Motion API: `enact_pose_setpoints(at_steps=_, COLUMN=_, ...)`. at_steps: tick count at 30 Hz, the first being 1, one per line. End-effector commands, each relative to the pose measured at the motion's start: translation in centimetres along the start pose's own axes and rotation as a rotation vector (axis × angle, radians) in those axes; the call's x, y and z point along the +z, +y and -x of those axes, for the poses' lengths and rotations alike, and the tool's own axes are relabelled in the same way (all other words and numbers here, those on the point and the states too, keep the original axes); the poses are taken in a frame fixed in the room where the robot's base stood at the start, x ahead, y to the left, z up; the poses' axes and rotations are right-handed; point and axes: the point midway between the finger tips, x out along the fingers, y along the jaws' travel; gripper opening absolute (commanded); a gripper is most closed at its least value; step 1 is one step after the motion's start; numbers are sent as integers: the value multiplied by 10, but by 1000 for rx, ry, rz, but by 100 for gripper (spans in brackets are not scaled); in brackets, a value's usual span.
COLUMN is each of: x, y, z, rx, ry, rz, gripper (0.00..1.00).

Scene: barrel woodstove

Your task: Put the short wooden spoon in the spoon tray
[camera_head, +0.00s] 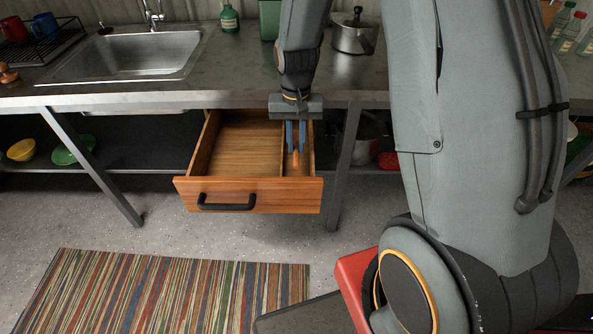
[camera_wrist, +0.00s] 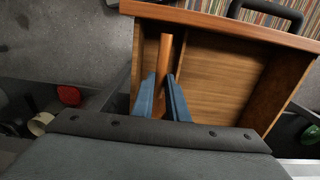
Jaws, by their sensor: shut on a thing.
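My gripper (camera_head: 296,136) points down over the open wooden drawer, its blue fingers shut on the short wooden spoon (camera_head: 295,160). The spoon's orange-brown wood shows just below the fingertips. In the wrist view the spoon (camera_wrist: 166,58) runs from between the fingers (camera_wrist: 161,98) toward the drawer front. The spoon is at the narrow right-hand compartment of the drawer, which looks like the spoon tray (camera_head: 304,171). I cannot tell whether the spoon touches the compartment's floor. The part of the spoon behind the fingers is hidden.
The drawer (camera_head: 249,195) is pulled out below the counter, and its wide left compartment (camera_head: 240,150) is empty. A divider separates the two compartments. A sink (camera_head: 135,55) and a pot (camera_head: 354,35) are on the counter above. A striped rug (camera_head: 170,290) lies in front.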

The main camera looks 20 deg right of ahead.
Motion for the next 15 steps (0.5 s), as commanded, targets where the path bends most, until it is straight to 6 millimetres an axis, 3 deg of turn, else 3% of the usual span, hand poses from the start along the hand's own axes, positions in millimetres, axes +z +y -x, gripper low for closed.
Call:
enact_pose_setpoints(at_steps=9, x=0, y=2, z=-65, rx=1, ry=-3, rz=-2, gripper=0)
enact_pose_setpoints(at_steps=15, x=-2, y=1, z=-84, rx=0, ry=1, rz=-1, gripper=0)
